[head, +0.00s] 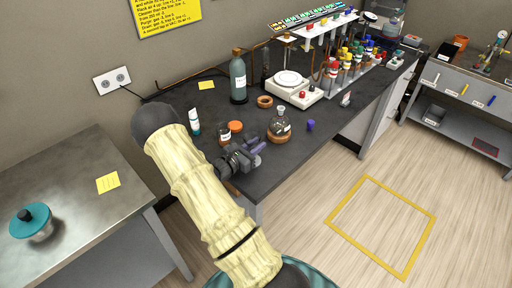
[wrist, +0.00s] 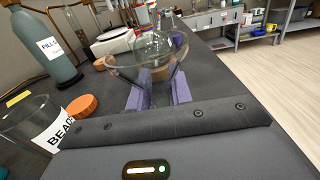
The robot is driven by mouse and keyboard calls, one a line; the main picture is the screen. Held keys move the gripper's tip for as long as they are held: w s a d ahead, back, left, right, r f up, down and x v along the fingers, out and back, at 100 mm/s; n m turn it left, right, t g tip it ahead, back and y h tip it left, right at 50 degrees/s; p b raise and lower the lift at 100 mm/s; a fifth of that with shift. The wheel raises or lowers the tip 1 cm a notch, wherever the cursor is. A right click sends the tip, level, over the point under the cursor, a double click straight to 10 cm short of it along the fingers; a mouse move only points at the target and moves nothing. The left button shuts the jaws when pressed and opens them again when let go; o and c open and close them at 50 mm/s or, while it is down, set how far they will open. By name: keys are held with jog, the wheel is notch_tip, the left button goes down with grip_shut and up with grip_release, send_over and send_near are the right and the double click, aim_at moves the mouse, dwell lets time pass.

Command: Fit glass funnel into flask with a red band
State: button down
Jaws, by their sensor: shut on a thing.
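My gripper (head: 258,150) is at the front edge of the dark bench in the head view. In the wrist view its purple fingers (wrist: 159,93) are shut on a clear glass funnel (wrist: 118,67), whose wide rim faces up. The funnel is hard to make out in the head view. The funnel appears apart from the flask's neck. I cannot make out a red band clearly.
A labelled beaker (wrist: 42,125) and an orange lid (wrist: 82,106) are left of the gripper. A teal bottle (head: 238,82), a cork ring (head: 265,101) and a white balance (head: 293,90) stand behind. A small purple piece (head: 310,125) lies right of the flask.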

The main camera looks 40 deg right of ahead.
jog(key=shift+f, duration=0.6)
jog(key=c, duration=1.3)
grip_release()
jog(key=shift+o, duration=0.2)
jog(key=shift+f, duration=0.35)
jog(key=s+a+b, duration=0.1)
jog(key=a+b, duration=0.2)
jog(key=a, duration=1.4)
jog(key=shift+s+a+r, duration=0.15)
jog(key=shift+s+a, duration=0.05)
